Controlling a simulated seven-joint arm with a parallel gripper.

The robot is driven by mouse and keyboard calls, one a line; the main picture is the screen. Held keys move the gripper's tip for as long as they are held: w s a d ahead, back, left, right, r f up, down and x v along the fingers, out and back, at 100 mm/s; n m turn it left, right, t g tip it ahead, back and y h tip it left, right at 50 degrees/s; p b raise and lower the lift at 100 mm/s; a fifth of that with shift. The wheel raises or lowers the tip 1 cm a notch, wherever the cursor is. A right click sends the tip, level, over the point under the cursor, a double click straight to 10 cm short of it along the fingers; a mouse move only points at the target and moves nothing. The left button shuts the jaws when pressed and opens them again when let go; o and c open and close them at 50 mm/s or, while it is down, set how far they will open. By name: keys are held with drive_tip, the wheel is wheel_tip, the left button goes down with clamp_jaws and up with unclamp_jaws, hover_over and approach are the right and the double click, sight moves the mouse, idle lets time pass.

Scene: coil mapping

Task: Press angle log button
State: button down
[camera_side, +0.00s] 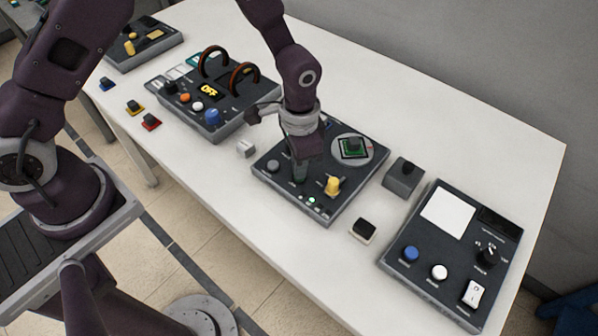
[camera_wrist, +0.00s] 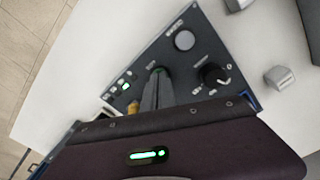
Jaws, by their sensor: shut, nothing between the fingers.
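The dark control panel (camera_side: 325,205) in the middle of the table is under my gripper (camera_side: 299,179). My gripper is shut and empty, its fingers pointing down at the panel. It also shows in the wrist view (camera_wrist: 157,74), where a bit of green shows at the fingertips, perhaps a button mostly hidden there. I cannot tell whether they touch. A grey round button (camera_side: 273,166) is left of the fingers; it also shows in the wrist view (camera_wrist: 184,40). A yellow knob (camera_side: 332,186) stands to the right. The labels are too small to read, so I cannot identify the angle log button.
A round plate (camera_side: 351,149) with a green chip sits at the panel's back right. Small lit green indicators (camera_wrist: 125,86) and a black knob (camera_wrist: 213,75) show in the wrist view. A panel with a white pad (camera_side: 448,213) stands right, a panel with coil loops (camera_side: 203,110) left.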

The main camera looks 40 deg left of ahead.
drive_tip(key=shift+r, duration=3.2)
drive_tip(key=s+a+r+n+t, duration=0.2)
drive_tip(key=a+r, duration=0.2)
drive_tip(key=r, duration=0.7)
drive_tip(key=s+a+r+n+t, duration=0.1)
drive_tip(key=s+a+r, duration=0.3)
drive_tip(key=s, duration=0.5)
drive_tip(key=s+a+r+n+t, duration=0.2)
drive_tip(key=s+a+r+n, duration=0.1)
drive_tip(key=s+r, duration=0.4)
drive_tip(key=shift+s+a+r+t, duration=0.15)
drive_tip(key=shift+s+a+t, duration=0.25)
drive_tip(key=shift+s, duration=0.65)
drive_tip(key=shift+a, duration=0.1)
